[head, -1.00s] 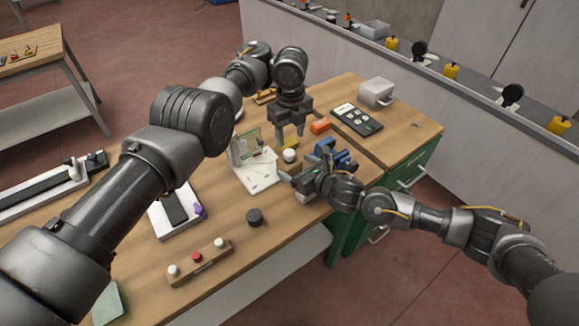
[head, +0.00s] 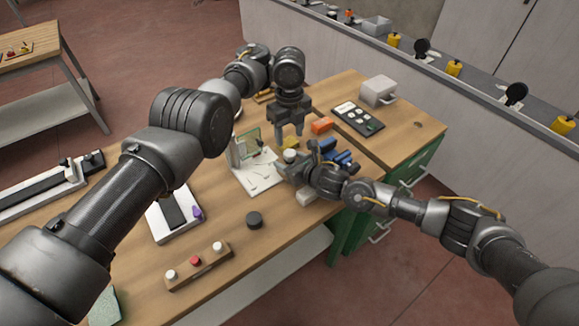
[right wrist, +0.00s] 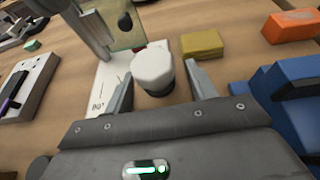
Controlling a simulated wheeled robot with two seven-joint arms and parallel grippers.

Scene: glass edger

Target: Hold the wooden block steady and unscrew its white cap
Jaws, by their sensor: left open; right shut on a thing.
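The block itself is mostly hidden by the cap and my right gripper.
A white fixture with an upright glass plate (head: 262,180) stands close on the left. A black knob (head: 254,220) and a button strip (head: 200,267) lie toward the front.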

